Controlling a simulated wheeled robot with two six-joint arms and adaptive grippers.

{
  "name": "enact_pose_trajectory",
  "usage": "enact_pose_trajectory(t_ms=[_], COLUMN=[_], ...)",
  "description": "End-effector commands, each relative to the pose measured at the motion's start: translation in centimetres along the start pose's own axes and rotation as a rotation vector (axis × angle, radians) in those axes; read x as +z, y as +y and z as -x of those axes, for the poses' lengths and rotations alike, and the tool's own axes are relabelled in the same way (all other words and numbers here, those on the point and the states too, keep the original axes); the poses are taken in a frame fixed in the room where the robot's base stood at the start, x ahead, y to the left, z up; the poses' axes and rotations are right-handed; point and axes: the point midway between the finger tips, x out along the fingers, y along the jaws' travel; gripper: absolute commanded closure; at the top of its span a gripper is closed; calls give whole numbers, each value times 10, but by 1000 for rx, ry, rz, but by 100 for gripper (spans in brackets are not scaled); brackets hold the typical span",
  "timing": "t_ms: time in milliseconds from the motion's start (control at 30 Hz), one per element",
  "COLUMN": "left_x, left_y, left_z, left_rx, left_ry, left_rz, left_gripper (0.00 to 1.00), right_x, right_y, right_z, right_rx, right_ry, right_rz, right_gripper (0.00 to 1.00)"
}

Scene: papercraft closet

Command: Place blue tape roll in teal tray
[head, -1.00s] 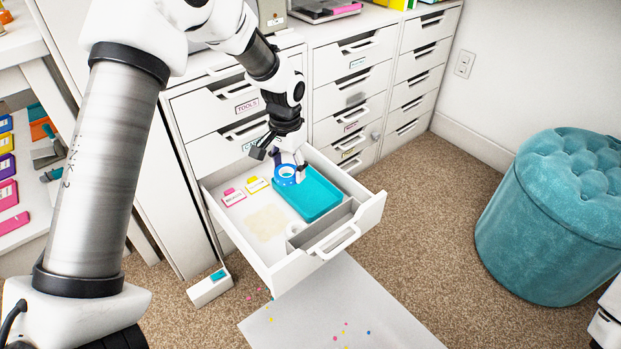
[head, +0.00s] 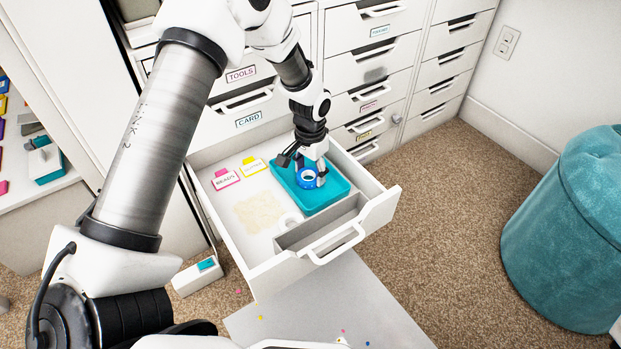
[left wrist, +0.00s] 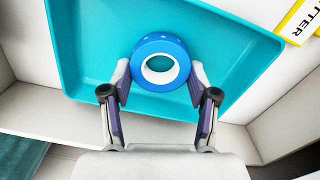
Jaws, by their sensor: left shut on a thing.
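The blue tape roll (head: 306,179) is a blue ring with a white core. It is in the head view and in the left wrist view (left wrist: 160,66). The teal tray (head: 334,190) lies in the open drawer and also fills much of the left wrist view (left wrist: 90,50). My left gripper (head: 309,172) points down over the tray, shut on the tape roll; its two fingers grip the roll's sides in the left wrist view (left wrist: 160,85). The roll is within the tray's outline. I cannot tell whether it touches the tray floor. My right gripper is not in view.
The white drawer (head: 262,272) is pulled out. A teal ottoman (head: 565,230) stands at right, with open carpet between.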

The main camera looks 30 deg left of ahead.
Motion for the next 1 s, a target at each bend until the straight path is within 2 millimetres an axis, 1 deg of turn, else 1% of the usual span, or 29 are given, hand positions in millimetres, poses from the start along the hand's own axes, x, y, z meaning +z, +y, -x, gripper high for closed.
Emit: enact_pose_trajectory(t_ms=[33,100,367,400,433,800,867,967,1000], left_x=[0,0,0,0,0,0,0,0,0], left_y=[0,0,0,0,0,0,0,0,0], left_z=[-6,-3,-6,-6,-6,-4,7,30,41], left_rx=[0,0,0,0,0,0,0,0,0], left_ry=[1,1,0,0,0,1,1,2,2], left_rz=[0,0,0,0,0,0,0,0,0], left_gripper=[59,66,67,27,16,16,16,16,16], right_x=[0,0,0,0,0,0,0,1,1], right_y=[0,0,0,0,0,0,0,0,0], right_z=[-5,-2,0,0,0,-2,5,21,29], right_rx=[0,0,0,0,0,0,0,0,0], right_ry=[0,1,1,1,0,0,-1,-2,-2], right_rz=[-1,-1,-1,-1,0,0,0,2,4], right_gripper=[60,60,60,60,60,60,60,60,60])
